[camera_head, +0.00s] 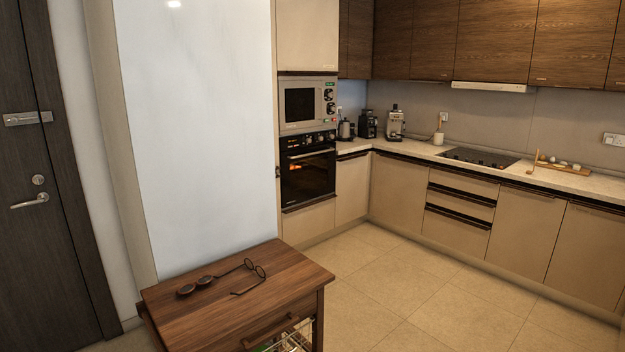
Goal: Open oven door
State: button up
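The oven (308,170) is built into a tall cabinet at the middle of the view, below a microwave. Its black glass door (307,180) looks shut, with a light horizontal handle bar (311,153) across the top. A row of knobs sits on the panel above the handle. An orange glow shows behind the glass. The oven is some distance off, beyond a wooden cart. My gripper and arm are not in view.
A wooden cart (236,287) with glasses on top stands in the near foreground. A large pale panel (203,130) rises left of the oven. Counters (562,180) line the back and right. The tiled floor (400,290) between is clear.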

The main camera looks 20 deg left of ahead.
aim_at(286, 158)
jog(key=u, duration=0.1)
jog(key=i, duration=2.1)
jog(key=u, duration=0.5)
jog(key=i, duration=1.9)
jog(key=u, duration=0.6)
jog(key=i, duration=0.8)
jog(key=u, duration=0.55)
jog(key=i, duration=0.75)
jog(key=u, duration=0.5)
jog(key=i, duration=0.75)
jog(key=u, duration=0.2)
